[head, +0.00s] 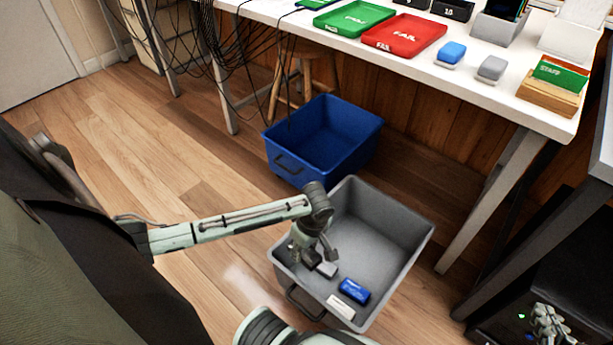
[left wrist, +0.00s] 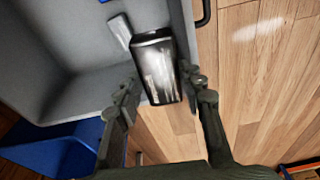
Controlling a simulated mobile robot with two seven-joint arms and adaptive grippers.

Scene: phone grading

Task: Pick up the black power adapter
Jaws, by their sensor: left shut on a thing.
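The black power adapter (left wrist: 156,70) is a dark block with a glossy, pale-streaked face, held between the fingers of my left gripper (left wrist: 163,88) in the left wrist view. In the head view my left gripper (head: 316,258) reaches down into the grey bin (head: 402,250).
A blue block (head: 354,291) and a white block (head: 341,307) lie in the grey bin. A blue bin (head: 315,145) stands behind it. The white table (head: 480,95) carries a green tray (head: 354,18) and a red tray (head: 405,35). Cables hang at the table's left. Wooden floor is clear at left.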

